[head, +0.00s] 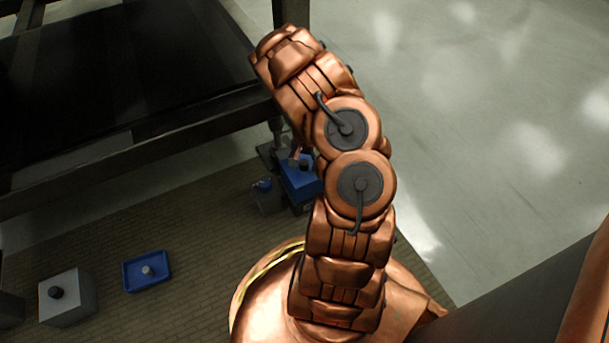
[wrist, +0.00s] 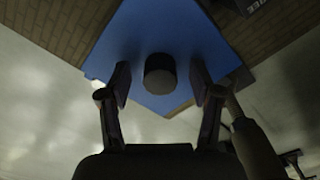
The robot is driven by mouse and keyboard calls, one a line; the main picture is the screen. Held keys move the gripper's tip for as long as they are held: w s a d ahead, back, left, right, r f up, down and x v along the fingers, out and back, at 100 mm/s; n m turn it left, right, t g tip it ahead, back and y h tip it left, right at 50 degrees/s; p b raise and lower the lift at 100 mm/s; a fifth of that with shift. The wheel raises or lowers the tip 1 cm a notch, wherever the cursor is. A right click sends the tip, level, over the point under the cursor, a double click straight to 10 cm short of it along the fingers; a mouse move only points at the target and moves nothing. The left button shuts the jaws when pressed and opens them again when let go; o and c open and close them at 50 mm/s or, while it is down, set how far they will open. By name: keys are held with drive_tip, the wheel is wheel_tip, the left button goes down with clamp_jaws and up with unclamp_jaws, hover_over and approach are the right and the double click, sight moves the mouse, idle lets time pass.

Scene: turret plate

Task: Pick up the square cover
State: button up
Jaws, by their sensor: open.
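The square cover (wrist: 160,35) is a flat blue plate with a dark round knob (wrist: 160,74) standing on it. In the wrist view it fills the upper middle, turned so a corner points down. My gripper (wrist: 160,72) is open, with one finger on each side of the knob and a visible gap to it on both sides. Whether the fingertips reach down to knob height I cannot tell. In the head view the blue cover (head: 298,178) shows left of my arm, which hides its right part and most of my gripper.
A small grey block with a blue top (head: 267,196) stands close left of the cover. A blue tray (head: 132,284) with a grey knob and a grey box (head: 70,308) with a black knob are at lower left. A dark frame (head: 130,155) runs across the upper left. Brick-patterned floor between is clear.

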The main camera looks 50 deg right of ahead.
clamp_jaws()
idle(0.6)
